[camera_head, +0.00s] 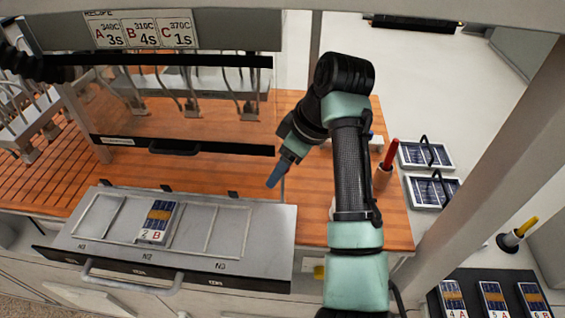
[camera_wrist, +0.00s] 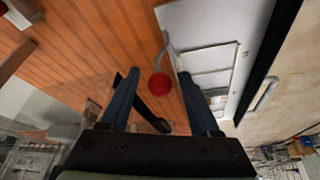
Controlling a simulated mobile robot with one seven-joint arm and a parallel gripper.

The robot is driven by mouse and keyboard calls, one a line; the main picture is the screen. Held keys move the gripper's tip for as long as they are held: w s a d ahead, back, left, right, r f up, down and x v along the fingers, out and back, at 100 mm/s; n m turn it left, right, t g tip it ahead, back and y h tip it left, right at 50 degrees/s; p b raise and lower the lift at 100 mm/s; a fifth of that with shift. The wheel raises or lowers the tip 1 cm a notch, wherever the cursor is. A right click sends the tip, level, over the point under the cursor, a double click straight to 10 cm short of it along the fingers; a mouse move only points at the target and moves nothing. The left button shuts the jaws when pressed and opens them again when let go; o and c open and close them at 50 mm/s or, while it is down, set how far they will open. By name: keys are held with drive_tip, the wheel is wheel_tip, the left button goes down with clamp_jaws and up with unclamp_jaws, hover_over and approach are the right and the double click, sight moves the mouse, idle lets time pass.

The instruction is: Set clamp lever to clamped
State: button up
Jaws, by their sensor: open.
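A lever with a round red knob (camera_wrist: 160,84) and a thin grey rod shows in the wrist view, beside the grey tray (camera_wrist: 200,30). I take it to be the clamp lever. The knob appears between my two blue fingers, and I cannot tell how far beyond the tips it is. I cannot make this knob out in the head view, where my arm covers part of the table. My gripper (camera_head: 275,178) is open and empty, over the wooden table near the tray's right end; its fingers also show in the wrist view (camera_wrist: 158,74).
The tray (camera_head: 228,262) has framed bays and holds a panel marked 2 B (camera_head: 157,222). A red-handled upright piece (camera_head: 388,163) stands at the table's right, near two dark panels (camera_head: 430,188). A black bar (camera_head: 185,148) with a handle spans behind the tray.

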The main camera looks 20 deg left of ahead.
clamp_jaws()
idle(1.4)
